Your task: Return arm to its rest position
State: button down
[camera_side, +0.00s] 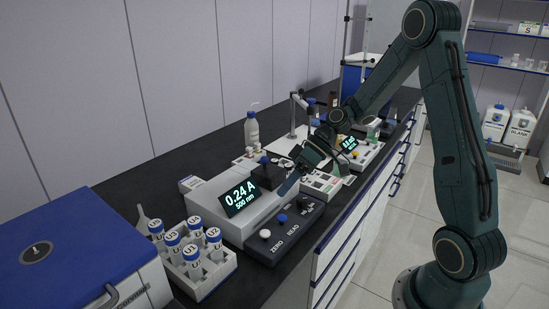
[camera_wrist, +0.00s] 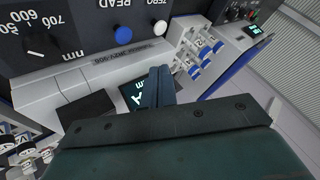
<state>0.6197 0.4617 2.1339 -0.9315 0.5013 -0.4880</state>
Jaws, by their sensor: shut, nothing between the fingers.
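My dark teal arm reaches over the bench in the side view. My gripper (camera_side: 284,188) is shut and empty, low over the spectrophotometer (camera_side: 209,195), near its lit screen reading 0.24 A, 500 nm. In the wrist view, the closed blue fingers of my gripper (camera_wrist: 160,82) partly cover the screen (camera_wrist: 131,96). The dark control panel (camera_side: 288,233) with the ZERO and READ buttons lies in front of the instrument. The wrist view shows the blue READ button (camera_wrist: 122,33), the white ZERO button (camera_wrist: 160,27) and the wavelength dial (camera_wrist: 35,42). Contact with the instrument cannot be told.
A white rack (camera_side: 208,277) of blue-capped tubes stands front left, beside a blue-lidded centrifuge (camera_side: 75,250). A wash bottle (camera_side: 252,129) stands behind the spectrophotometer. More instruments (camera_side: 362,150) stand farther along the black bench. The floor (camera_side: 371,265) at right is partly open.

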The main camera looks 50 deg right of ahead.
jog(key=shift+r, duration=0.1)
jog(key=s+a+r+m+t+h, duration=0.1)
jog(key=s+a+r+m+h, duration=0.1)
jog(key=s+r+h, duration=0.2)
jog(key=s+a+r+m+h, duration=0.2)
jog(key=s+r+h, duration=0.2)
jog(key=s+r, duration=0.5)
jog(key=shift+s+r+t, duration=0.4)
jog(key=shift+s, duration=3.4)
